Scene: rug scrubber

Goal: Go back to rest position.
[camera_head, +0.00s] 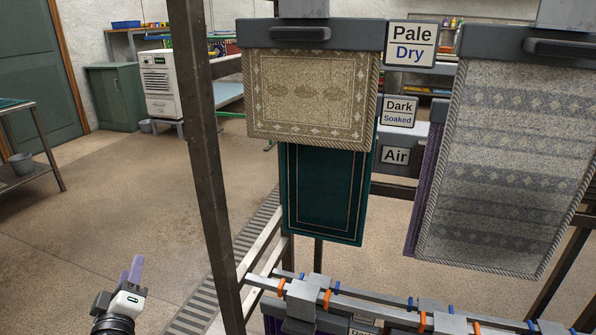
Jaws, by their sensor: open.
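My gripper (135,268) is at the lower left, pointing up, with pale purple fingers on a white and black wrist. It is open, and nothing shows between its fingers. It is apart from the rug rack, over bare floor to the left of the rack's dark post (203,150).
A beige patterned rug (312,95), a dark teal rug (325,195) and a grey patterned rug (510,160) hang on the rack. A lower rail (380,312) carries orange and blue clips. A metal table (30,172) stands at far left. Open floor (130,200) lies between.

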